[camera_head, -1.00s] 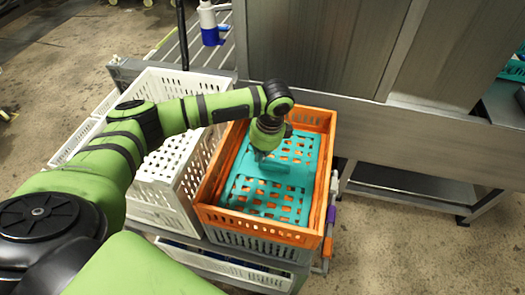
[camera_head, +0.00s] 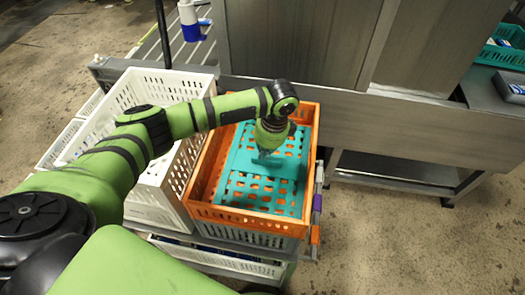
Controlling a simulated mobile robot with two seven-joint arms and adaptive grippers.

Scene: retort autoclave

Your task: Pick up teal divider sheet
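The teal divider sheet (camera_head: 262,190) is a flat sheet with rows of square holes. It lies inside the orange crate (camera_head: 206,212), below the crate's rim. My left gripper (camera_head: 266,156) points down into the crate over the middle of the sheet. Its fingers are small and partly hidden by the wrist, so I cannot tell whether they are open, shut or touching the sheet. My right gripper is not in view.
A white perforated crate (camera_head: 180,172) stands directly left of the orange crate. A grey metal cabinet (camera_head: 300,40) rises behind. A teal crate (camera_head: 502,56) with small packs is at the far right. Floor at right is clear.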

